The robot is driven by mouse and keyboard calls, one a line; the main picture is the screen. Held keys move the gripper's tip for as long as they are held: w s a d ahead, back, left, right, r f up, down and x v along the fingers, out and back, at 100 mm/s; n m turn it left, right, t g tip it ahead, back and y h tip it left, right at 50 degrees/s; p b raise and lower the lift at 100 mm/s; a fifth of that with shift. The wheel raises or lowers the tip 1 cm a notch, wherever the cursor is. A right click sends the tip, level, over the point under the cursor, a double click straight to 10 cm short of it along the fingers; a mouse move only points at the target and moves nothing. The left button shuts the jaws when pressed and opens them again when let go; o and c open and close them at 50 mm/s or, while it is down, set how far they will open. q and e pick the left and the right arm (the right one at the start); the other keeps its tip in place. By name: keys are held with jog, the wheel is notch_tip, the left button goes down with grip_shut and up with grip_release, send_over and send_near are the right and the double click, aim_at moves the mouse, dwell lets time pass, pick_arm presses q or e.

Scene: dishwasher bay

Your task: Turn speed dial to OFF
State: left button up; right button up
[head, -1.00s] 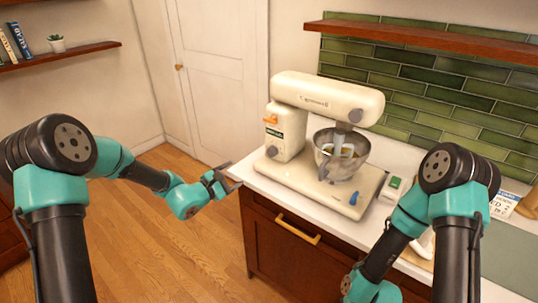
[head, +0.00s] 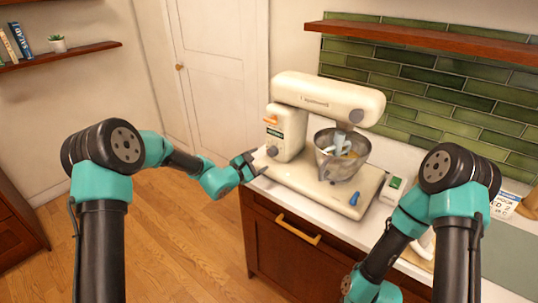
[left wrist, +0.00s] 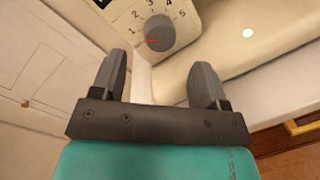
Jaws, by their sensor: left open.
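The cream stand mixer (head: 330,98) stands on the white counter, with a metal bowl (head: 340,158) on its base. Its grey speed dial (head: 272,152) is on the lower side of the mixer's column. In the left wrist view the dial (left wrist: 159,33) shows a red pointer mark directed left, with printed numbers around it. My left gripper (head: 253,164) is open and empty at the counter's left edge, just short of the dial. In the left wrist view its two fingers (left wrist: 158,80) are spread, with the dial ahead between them. My right gripper is out of view.
A blue-handled piece (head: 354,198) is on the mixer base's front right. A small white and green box (head: 394,188) stands right of the mixer. A wooden shelf (head: 430,42) hangs above. The floor left of the counter is clear.

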aim_at(270, 153)
pick_arm(q)
jog(key=x, duration=0.6)
jog(key=c, duration=0.9)
